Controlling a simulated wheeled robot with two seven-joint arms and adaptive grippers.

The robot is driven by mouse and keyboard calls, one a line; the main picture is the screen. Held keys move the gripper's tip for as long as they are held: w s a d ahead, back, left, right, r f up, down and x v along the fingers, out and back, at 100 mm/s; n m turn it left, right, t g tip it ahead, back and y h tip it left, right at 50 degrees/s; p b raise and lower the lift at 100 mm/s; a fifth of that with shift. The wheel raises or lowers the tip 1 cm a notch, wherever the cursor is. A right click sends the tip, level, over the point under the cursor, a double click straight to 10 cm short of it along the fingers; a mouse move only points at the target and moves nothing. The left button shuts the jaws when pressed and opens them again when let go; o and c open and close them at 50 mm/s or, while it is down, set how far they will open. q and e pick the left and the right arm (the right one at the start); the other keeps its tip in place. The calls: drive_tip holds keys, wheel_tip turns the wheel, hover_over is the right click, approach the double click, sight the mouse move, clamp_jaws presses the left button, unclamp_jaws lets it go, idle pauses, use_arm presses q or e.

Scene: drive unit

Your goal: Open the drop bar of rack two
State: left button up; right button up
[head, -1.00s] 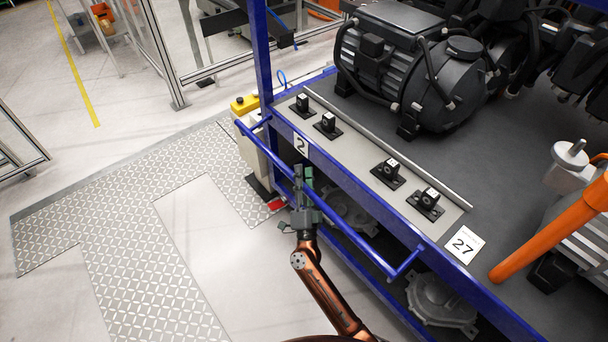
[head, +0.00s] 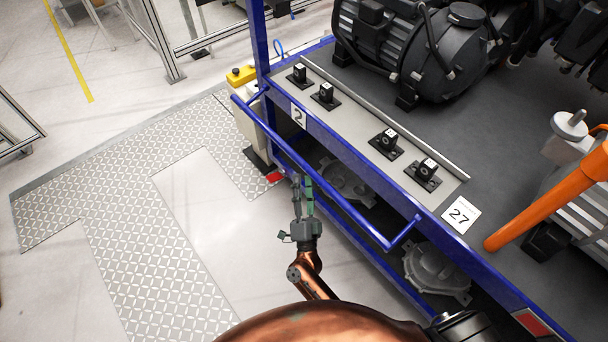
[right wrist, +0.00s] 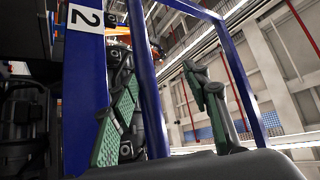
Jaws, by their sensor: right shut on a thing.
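The blue drop bar (head: 350,212) runs along the front of the blue rack, below the white sign "2" (head: 298,114). It stands out from the rack's edge on short end arms. My right gripper (head: 302,182) is at the middle of the bar, its fingers pointing up at it, and it is shut on the bar. In the right wrist view the bar (right wrist: 146,80) passes between the two greenish fingers, close to the left one; the exact contact is hard to see. The sign also shows there (right wrist: 86,18). My left gripper is not in view.
A large black motor (head: 420,50) and several small black blocks sit on the rack's top. Grey castings (head: 435,272) lie on the lower shelf. Tread-plate floor (head: 110,240) is free at the left.

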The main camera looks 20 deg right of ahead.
drive_tip(key=shift+a+r, duration=0.1)
drive_tip(key=shift+r, duration=0.1)
use_arm(q)
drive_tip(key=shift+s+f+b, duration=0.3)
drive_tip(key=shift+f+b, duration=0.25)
drive_tip(key=shift+b, duration=0.05)
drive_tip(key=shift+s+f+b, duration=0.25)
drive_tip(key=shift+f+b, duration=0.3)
use_arm(e)
drive_tip(key=s+f, duration=0.5)
drive_tip(key=s, duration=0.2)
drive_tip(key=shift+a+f, duration=0.3)
drive_tip(key=shift+f, duration=0.1)
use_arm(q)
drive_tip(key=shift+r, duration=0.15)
use_arm(e)
drive_tip(key=shift+f, duration=0.1)
